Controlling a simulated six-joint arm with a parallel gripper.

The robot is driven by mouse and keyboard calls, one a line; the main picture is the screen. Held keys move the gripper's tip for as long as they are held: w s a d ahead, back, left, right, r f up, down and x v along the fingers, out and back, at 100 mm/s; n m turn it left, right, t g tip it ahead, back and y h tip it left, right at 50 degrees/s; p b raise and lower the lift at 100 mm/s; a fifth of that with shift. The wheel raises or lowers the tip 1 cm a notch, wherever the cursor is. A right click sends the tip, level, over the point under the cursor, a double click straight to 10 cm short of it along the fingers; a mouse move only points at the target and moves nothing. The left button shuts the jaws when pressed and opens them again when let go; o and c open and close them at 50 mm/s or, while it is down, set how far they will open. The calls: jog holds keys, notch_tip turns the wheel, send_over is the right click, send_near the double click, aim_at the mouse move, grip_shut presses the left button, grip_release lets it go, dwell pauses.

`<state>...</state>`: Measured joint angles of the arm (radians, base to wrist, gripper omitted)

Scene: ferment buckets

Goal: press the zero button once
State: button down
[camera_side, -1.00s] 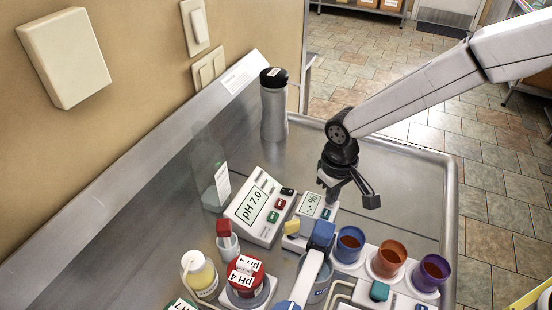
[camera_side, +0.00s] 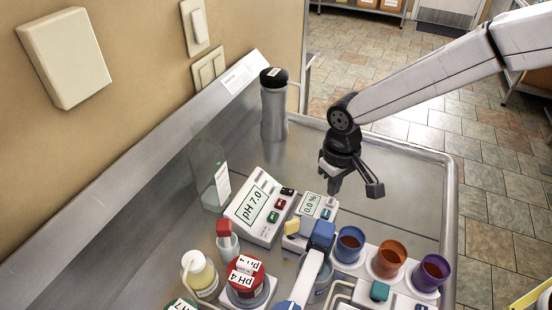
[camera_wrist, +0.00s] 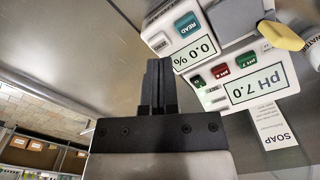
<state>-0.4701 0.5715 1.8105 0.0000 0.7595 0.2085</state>
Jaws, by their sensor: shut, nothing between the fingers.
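A small white meter (camera_side: 297,226) stands in the middle of the steel counter; its screen (camera_side: 310,205) reads 0.0 %. In the wrist view its screen (camera_wrist: 194,52) also reads 0.0 %, with a blue READ button (camera_wrist: 186,25) beside it. A pale button-like patch (camera_wrist: 157,42) lies beside the READ button; I cannot read its label. My gripper (camera_side: 334,191) is shut and empty, pointing down over the meter's far end, apparently a little above it. In the wrist view the closed fingers (camera_wrist: 158,85) end short of the meter's buttons.
A pH meter (camera_side: 252,212) reading pH 7.0, with several buttons, stands just left. Blue, orange and purple cups (camera_side: 390,259) stand right in a white rack. A grey bottle (camera_side: 273,106) and a clear soap bottle (camera_side: 208,170) stand behind. The counter's far right is clear.

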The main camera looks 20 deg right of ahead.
aim_at(332, 201)
jog(key=shift+r, duration=1.5)
jog(key=shift+d, duration=0.55)
jog(key=s+d+m+t, duration=0.1)
jog(key=s+d, duration=0.5)
jog(key=d, duration=0.3)
jog(key=s+d+m+t, duration=0.1)
jog(key=s+d+m, duration=0.1)
jog(key=s+d, duration=0.4)
jog(key=d, duration=0.4)
jog(key=shift+d+t, duration=0.25)
jog(key=shift+t, duration=0.05)
jog(key=shift+s+f, duration=0.1)
